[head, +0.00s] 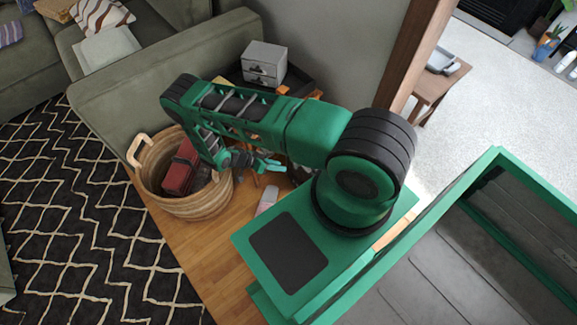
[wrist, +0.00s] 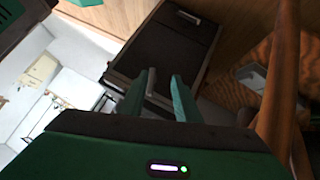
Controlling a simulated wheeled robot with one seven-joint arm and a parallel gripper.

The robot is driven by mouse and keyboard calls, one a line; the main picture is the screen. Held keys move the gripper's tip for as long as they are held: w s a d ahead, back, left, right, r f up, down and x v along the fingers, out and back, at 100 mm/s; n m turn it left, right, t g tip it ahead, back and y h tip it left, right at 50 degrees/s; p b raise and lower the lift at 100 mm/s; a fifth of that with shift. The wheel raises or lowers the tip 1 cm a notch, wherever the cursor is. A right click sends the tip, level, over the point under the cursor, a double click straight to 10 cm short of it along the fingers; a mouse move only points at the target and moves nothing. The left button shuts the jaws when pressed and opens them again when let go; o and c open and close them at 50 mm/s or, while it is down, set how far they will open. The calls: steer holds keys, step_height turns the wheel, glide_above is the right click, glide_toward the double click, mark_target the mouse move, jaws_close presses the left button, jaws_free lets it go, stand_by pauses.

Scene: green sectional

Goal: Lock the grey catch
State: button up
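My gripper (head: 268,164) reaches down between the basket and my base in the head view. In the wrist view my gripper (wrist: 160,85) is open, its two green fingers apart. A dark box-like thing (wrist: 165,48) lies beyond the fingertips. A small grey bar (wrist: 152,97), possibly a catch or handle, shows between the fingers; I cannot tell whether they touch it. Another light grey piece (wrist: 189,17) is on the dark thing's far end. I cannot tell for sure which piece is the grey catch, or its position. The head view does not show either piece clearly.
A woven basket (head: 203,206) holding a red box (head: 181,168) stands left of my gripper. A small grey drawer unit (head: 264,62) sits behind my arm beside the green sofa (head: 165,65). A brown wooden leg (wrist: 278,85) rises close to the right of the fingers.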

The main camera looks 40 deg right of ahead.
steer(key=s+d+f, duration=0.2)
steer(key=d, duration=0.4)
steer(key=shift+s, duration=0.15)
steer(key=shift+d, duration=0.1)
jaws_close()
